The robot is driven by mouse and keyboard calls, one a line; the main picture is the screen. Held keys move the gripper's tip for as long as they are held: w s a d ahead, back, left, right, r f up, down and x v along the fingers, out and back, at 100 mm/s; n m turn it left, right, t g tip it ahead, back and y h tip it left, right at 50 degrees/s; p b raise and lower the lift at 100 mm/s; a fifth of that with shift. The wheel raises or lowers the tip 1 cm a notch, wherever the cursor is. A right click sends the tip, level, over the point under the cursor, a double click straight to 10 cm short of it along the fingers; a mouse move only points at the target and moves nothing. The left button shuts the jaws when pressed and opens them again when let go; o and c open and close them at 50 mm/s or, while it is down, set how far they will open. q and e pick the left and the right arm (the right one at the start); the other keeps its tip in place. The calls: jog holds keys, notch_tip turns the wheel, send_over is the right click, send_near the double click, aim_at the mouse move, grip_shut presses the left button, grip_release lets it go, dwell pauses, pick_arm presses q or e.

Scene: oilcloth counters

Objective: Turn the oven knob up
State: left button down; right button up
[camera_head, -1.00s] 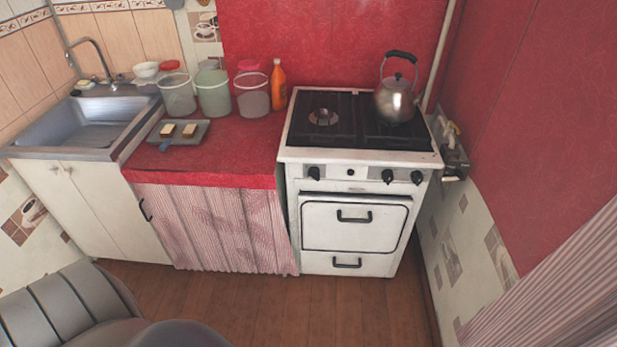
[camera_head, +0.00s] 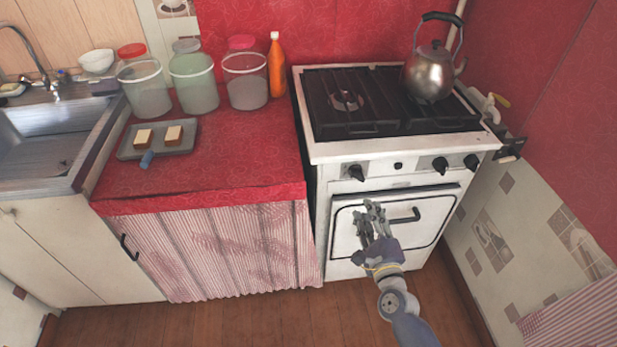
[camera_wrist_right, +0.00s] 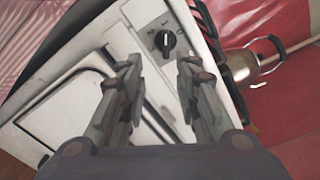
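The white stove shows in the head view, with black knobs on its front panel (camera_head: 398,167): one at the left (camera_head: 356,172) and two at the right (camera_head: 440,164), (camera_head: 472,161). My right gripper (camera_head: 372,212) is in front of the oven door (camera_head: 345,243), below the panel, apart from the knobs. In the right wrist view my gripper (camera_wrist_right: 160,85) is open with nothing between its fingers. A knob (camera_wrist_right: 165,41) with a pale pointer mark and dark lettering around it lies beyond the fingertips; I cannot tell which knob it is. My left gripper is out of view.
A kettle (camera_head: 429,74) stands on the right of the hob (camera_head: 335,118). The oven door handle (camera_head: 404,216) juts out close to my right gripper. The red counter (camera_head: 240,165) at left carries jars, an orange bottle (camera_head: 276,70) and a tray (camera_head: 127,147).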

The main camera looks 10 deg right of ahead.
aim_at(359, 180)
jog(key=w, duration=1)
jog(key=shift+w+a+r, duration=0.1)
jog(key=shift+w+r, duration=0.25)
jog(key=shift+w, duration=0.05)
grip_shut()
